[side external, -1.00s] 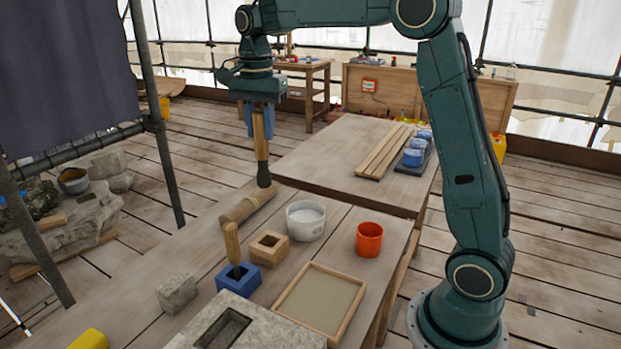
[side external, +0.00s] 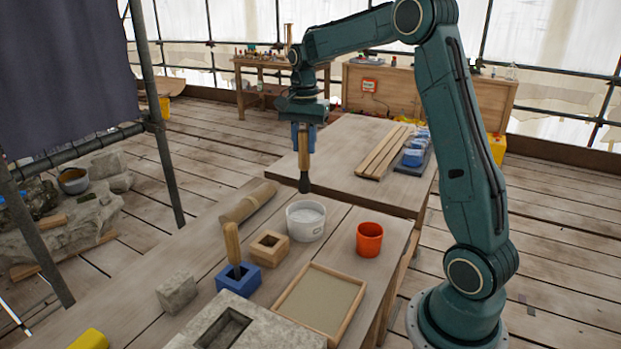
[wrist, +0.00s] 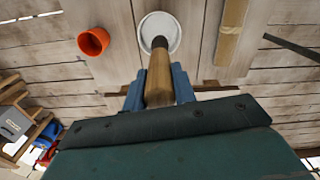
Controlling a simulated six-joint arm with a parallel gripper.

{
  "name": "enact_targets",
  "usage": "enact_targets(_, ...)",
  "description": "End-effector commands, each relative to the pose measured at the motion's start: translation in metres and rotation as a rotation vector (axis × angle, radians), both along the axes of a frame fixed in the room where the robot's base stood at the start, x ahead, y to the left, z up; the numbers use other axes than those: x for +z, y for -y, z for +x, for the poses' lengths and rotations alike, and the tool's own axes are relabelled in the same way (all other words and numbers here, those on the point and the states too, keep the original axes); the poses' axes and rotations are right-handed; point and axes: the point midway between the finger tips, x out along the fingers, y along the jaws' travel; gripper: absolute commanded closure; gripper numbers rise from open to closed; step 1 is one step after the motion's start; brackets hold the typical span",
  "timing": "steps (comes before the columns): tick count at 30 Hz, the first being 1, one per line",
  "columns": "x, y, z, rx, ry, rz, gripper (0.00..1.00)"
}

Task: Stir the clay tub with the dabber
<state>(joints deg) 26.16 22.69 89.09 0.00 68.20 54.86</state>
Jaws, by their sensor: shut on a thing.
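My gripper (side external: 303,136) is shut on the handle and holds the dabber upright, tip down. A white tub (side external: 304,229) with pale grey contents, which I take for the clay tub, stands on the bench. The dabber tip is above the tub's rim in the side view, apart from the contents. In the wrist view, the dabber (wrist: 158,78) points toward the tub (wrist: 172,22), its tip overlapping the tub's opening.
An orange cup (side external: 369,240) stands right of the tub. A wooden roller-like piece (side external: 248,202) lies to its left. A square wooden block (side external: 269,248), a blue holder (side external: 238,280) with an upright wooden-handled tool, and a framed tray (side external: 320,303) are nearer.

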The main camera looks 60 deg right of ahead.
Motion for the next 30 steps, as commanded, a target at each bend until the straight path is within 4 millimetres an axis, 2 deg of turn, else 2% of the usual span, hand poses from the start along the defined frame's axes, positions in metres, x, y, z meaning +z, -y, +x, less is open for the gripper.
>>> enact_targets(14, -0.008, 0.004, -0.002, 0.000, -0.001, 0.001, 1.00)
enact_targets(30, -0.047, 0.004, -0.002, 0.000, -0.001, 0.001, 1.00)
